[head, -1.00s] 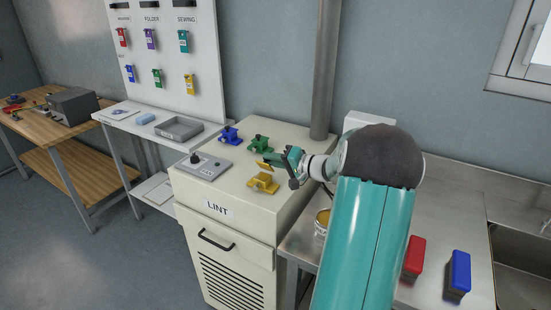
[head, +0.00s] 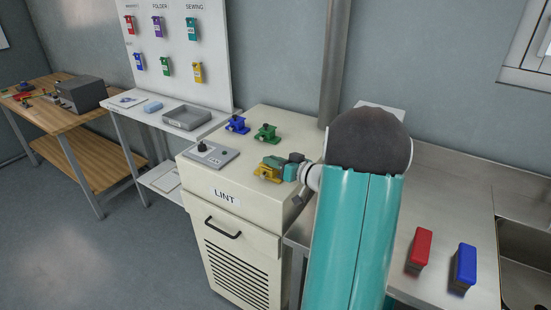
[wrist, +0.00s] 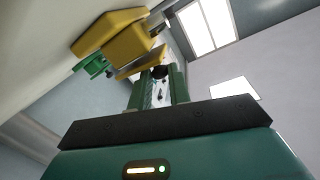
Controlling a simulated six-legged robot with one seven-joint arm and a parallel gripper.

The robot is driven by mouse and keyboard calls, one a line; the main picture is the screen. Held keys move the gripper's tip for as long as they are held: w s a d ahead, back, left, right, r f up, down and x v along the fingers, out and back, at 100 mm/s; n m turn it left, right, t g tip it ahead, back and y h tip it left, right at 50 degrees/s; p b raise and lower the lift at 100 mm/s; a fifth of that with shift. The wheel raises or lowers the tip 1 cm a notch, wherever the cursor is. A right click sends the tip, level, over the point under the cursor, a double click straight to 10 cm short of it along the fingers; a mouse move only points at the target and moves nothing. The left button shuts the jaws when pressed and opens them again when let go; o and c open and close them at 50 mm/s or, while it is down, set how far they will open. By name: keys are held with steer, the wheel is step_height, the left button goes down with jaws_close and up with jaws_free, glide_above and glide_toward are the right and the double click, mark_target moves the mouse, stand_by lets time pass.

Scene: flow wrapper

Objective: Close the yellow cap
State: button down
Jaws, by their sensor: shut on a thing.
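The yellow device (head: 266,178) sits on the top of the beige LINT cabinet. My gripper (head: 272,162) reaches over it from the right and hides much of its upper part. In the wrist view the device's yellow body (wrist: 115,38) is at the upper left. The yellow cap (wrist: 146,62) is a separate slanted piece just beyond my fingertips (wrist: 160,76), with a gap between it and the body. My gripper is shut on the cap. The exact contact is partly hidden.
A blue device (head: 237,124) and a green device (head: 266,133) stand behind on the cabinet (head: 228,176). A grey pipe (head: 335,70) rises behind. Red (head: 420,247) and blue (head: 463,266) blocks stand on the right counter.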

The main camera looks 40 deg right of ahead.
steer(key=shift+a+f+n, duration=0.2)
steer(key=shift+a+n, duration=0.05)
steer(key=shift+n, duration=0.15)
steer(key=c, duration=1.6)
jaws_free()
steer(key=shift+f, duration=0.1)
steer(key=shift+s+d, duration=0.1)
steer(key=shift+s, duration=0.1)
steer(key=s, duration=0.4)
steer(key=s+d, duration=0.1)
steer(key=s, duration=0.4)
steer(key=s+d+r, duration=0.1)
steer(key=s, duration=0.3)
steer(key=shift+s, duration=0.15)
steer(key=shift+a, duration=0.1)
